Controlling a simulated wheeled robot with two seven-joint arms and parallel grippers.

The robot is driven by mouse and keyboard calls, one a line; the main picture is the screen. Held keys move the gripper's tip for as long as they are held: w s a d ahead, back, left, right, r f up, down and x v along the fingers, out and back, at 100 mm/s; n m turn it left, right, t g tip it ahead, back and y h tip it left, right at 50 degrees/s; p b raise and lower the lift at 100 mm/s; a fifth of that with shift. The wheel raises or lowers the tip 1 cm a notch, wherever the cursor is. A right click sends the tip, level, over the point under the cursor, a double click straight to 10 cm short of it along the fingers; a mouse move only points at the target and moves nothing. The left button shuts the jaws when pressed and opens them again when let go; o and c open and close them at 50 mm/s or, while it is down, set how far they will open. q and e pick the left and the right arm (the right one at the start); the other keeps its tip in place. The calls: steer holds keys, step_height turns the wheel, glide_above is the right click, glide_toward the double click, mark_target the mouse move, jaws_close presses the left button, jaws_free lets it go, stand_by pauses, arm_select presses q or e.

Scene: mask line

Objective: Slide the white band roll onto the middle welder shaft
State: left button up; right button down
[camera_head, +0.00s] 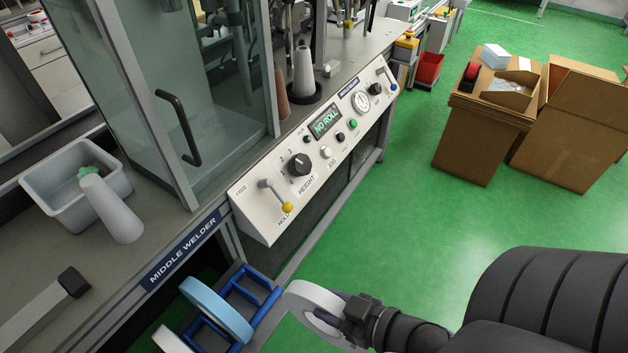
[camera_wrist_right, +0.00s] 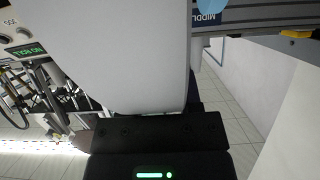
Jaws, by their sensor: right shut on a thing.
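My right gripper (camera_head: 350,318) is at the bottom centre of the head view, shut on the white band roll (camera_head: 305,293). The roll is held upright in front of the bench. In the wrist view the white roll (camera_wrist_right: 120,55) fills much of the picture above the dark gripper (camera_wrist_right: 155,125). The middle welder bears a blue name label (camera_head: 180,250) and a control panel (camera_head: 320,130) whose display reads NO ROLL. I cannot surely pick out the welder shaft. My left gripper is not in view.
A blue rack (camera_head: 255,290) with a pale blue roll (camera_head: 217,310) and another white roll (camera_head: 170,340) stands just left of the held roll. Green floor lies open to the right, before cardboard boxes (camera_head: 490,130).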

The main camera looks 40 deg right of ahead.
steer(key=s+r+p, duration=0.1)
steer(key=s+d+r+p, duration=0.1)
steer(key=s+p, duration=0.1)
steer(key=s+r+p, duration=0.1)
steer(key=r, duration=0.1)
steer(key=shift+s+d+p, duration=0.15)
steer(key=shift+d+p, duration=0.1)
steer(key=shift+p, duration=0.05)
steer(key=shift+s+d, duration=0.1)
steer(key=shift+s, duration=0.1)
steer(key=shift+s, duration=0.1)
